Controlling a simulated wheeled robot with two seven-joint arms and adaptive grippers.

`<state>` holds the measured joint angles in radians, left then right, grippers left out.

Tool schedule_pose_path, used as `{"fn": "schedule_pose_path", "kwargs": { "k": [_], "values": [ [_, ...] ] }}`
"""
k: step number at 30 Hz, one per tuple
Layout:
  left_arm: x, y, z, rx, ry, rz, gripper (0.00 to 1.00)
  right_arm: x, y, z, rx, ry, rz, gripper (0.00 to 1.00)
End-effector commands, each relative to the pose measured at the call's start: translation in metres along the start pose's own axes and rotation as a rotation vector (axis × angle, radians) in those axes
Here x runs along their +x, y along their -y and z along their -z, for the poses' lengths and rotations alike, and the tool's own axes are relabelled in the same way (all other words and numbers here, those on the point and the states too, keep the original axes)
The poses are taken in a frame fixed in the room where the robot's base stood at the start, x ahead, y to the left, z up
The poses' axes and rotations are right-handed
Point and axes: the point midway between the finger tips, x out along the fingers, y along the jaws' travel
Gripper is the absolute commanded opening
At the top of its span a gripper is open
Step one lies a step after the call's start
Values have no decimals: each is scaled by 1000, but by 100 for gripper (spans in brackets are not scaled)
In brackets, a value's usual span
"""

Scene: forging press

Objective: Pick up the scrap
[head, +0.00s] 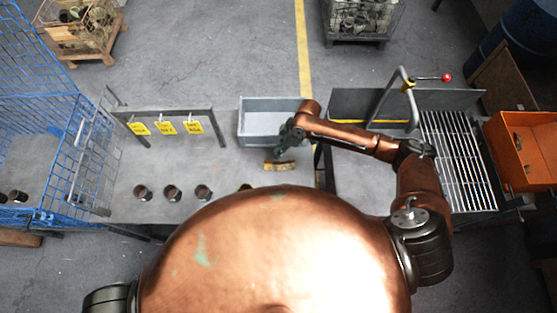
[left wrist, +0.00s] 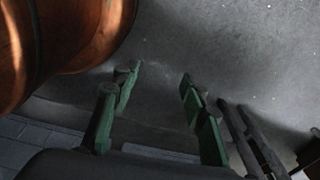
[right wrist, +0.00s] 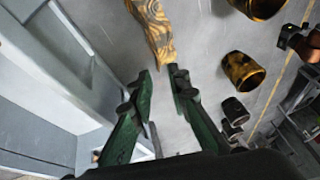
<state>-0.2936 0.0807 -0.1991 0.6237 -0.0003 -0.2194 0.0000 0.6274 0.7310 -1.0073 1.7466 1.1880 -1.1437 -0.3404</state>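A mottled yellow-brown piece (head: 279,166), which looks like the scrap, lies on the grey table just in front of the grey bin. In the right wrist view the piece (right wrist: 154,28) is at the top, just beyond the fingertips and apart from them. My right gripper (head: 284,151) is close to it in the head view, on its bin side. In the right wrist view the right gripper (right wrist: 162,78) has its green fingers apart with nothing between them. My left gripper (left wrist: 158,78) is open and empty in the left wrist view; my body hides it in the head view.
A grey bin (head: 265,139) stands behind the piece. Several short metal cylinders (head: 173,192) stand in a row to the left, below a rail with yellow tags (head: 166,128). A blue wire cage (head: 70,143) is at left. A slatted rack (head: 458,163) and orange bin (head: 521,150) are right.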

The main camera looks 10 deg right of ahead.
Motion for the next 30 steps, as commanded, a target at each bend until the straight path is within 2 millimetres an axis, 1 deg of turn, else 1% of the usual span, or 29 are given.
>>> {"fn": "schedule_pose_path", "kwargs": {
  "k": [1, 3, 9, 14, 18, 22, 27, 30],
  "values": [
    [0, -1, -6, -1, 6, -1, 40, 3, -1, -2, 3, 3, 1, 16],
    [-2, -1, -10, -3, 13, -1, 40, 9, -1, -4, 7, 3, 2, 16],
    [-6, -2, -18, -4, 24, -2, 40, 28, -2, -8, 12, 1, -2, 16],
    [-13, -1, -15, -3, 21, -1, 40, 51, -4, -10, 12, 1, -1, 16],
    [-14, -1, -7, -2, 11, -1, 40, 68, -4, -10, 10, 0, -2, 16],
    [-14, 0, -1, 0, 3, -1, 40, 74, -5, -10, 8, 1, -3, 16],
    [-13, -1, -1, 0, 3, -1, 40, 74, -5, -10, 7, 1, -3, 16],
    [-13, -1, -2, 0, 4, -2, 40, 74, -5, -10, 7, 1, -3, 9]
  ]
}}
